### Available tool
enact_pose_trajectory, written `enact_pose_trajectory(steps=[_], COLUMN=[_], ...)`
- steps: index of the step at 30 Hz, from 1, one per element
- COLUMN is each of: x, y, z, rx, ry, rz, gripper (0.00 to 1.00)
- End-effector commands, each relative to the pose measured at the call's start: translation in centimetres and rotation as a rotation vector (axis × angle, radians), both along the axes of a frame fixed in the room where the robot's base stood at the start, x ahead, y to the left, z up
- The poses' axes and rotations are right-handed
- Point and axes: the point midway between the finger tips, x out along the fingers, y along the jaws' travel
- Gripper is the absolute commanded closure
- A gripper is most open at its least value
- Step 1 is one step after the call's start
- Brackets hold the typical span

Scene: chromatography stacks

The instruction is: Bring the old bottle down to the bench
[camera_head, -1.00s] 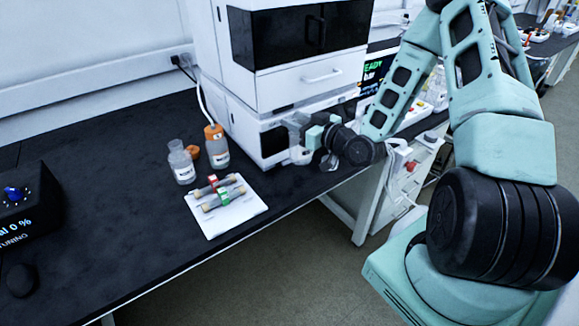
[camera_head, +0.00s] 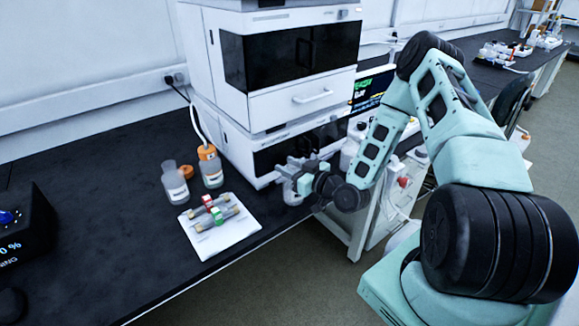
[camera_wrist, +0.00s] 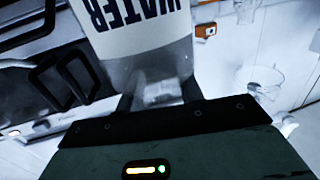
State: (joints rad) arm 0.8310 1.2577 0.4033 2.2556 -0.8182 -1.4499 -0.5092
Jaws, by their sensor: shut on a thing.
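My gripper (camera_head: 297,178) is shut on a clear bottle (camera_head: 292,192), in front of the stack's lower unit, near the bench's front edge. In the wrist view this bottle (camera_wrist: 150,72) has a white label reading WATER, upside down in the picture. Which bottle is the old one is not marked.
On the bench stand an open labelled bottle (camera_head: 175,186) and an orange-capped bottle (camera_head: 211,173) with a tube. An orange cap (camera_head: 187,171) lies between them. A white tray (camera_head: 232,238) holds columns. The white instrument stack (camera_head: 285,105) stands behind my gripper.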

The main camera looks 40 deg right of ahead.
Motion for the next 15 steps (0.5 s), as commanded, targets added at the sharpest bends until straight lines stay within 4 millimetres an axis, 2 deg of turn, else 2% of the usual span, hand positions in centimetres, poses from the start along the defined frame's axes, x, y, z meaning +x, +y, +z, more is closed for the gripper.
enact_pose_trajectory(steps=[3, 4, 6, 15], x=[0.01, 0.0, 0.0, 0.0], y=[0.0, 0.0, -0.01, -0.01], z=[-0.36, -0.3, -0.23, -0.06], rx=[0.0, 0.0, 0.0, 0.0], ry=[-0.001, 0.0, 0.0, 0.0], rz=[0.0, 0.0, 0.0, 0.0], gripper=[1.0, 0.57, 0.41, 0.41])
